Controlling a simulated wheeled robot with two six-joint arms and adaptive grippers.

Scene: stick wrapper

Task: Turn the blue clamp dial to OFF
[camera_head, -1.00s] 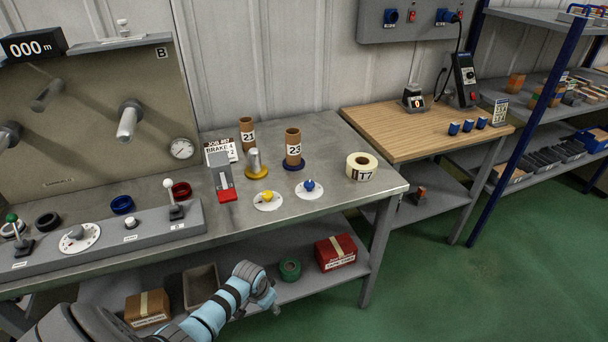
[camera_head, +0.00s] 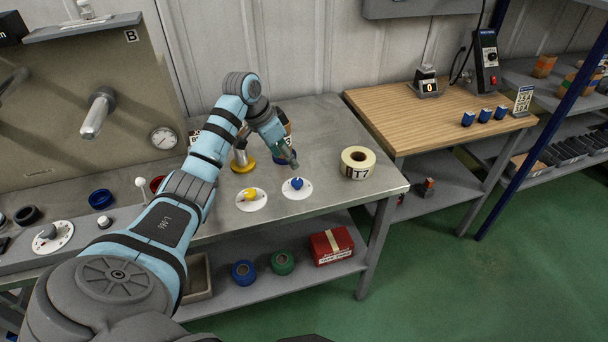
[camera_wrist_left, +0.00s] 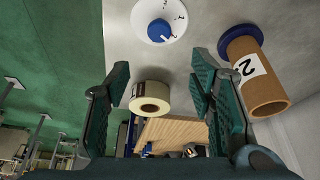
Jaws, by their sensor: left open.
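The blue clamp dial (camera_head: 297,183) sits on a white round plate on the steel bench, near its front edge. In the left wrist view the dial (camera_wrist_left: 160,31) shows at the top, beyond and above the gap between my fingers, with a small white pointer mark; the plate's lettering is too small to read. My left gripper (camera_head: 291,160) is above and just behind the dial, apart from it. In the left wrist view my left gripper (camera_wrist_left: 160,105) is open and empty. My right gripper is not in view.
A yellow dial (camera_head: 250,194) is left of the blue one. A brown tube on a blue base (camera_wrist_left: 258,75) stands close beside my fingers. A wooden table (camera_head: 430,115) lies beyond.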

